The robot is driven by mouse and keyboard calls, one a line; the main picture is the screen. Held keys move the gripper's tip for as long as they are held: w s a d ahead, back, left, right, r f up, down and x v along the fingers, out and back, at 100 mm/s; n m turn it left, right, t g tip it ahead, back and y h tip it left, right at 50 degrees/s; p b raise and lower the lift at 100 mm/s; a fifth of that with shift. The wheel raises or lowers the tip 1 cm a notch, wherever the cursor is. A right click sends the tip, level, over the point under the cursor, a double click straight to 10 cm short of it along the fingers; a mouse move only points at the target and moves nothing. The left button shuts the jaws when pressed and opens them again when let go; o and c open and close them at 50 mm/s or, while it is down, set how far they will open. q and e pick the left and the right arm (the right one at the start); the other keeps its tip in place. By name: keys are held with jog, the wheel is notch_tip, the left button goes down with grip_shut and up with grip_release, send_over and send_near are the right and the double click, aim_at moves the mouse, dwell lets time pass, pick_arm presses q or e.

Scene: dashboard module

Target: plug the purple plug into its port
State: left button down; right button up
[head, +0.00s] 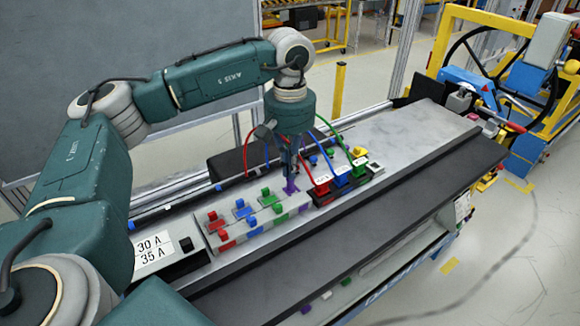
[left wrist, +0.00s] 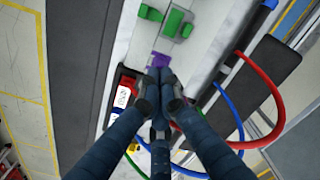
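My left gripper (head: 290,168) reaches down from above at the right end of a grey port block (head: 262,232). In the left wrist view its fingers (left wrist: 160,82) are close together, with a purple piece at their tips. This purple plug (head: 291,187) stands at the block's right end, directly below the fingers; it also shows in the left wrist view (left wrist: 160,60). The fingers appear shut on it. Its lower end and any purple port are hidden or too small to tell apart. My right gripper is not in view.
Red (head: 217,225), blue (head: 242,209) and green (head: 267,197) plugs stand on the block. Right of the gripper, a connector module (head: 342,188) carries red, blue and green cables arching close by. A "30 A / 35 A" display (head: 153,250) lies left. The dark front ledge (head: 400,185) is clear.

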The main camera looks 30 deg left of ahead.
pick_arm(q)
jog(key=shift+r+p, duration=0.8)
jog(key=shift+r, duration=1.1)
notch_tip(320, 180, up, 11)
jog(key=shift+f, duration=0.15)
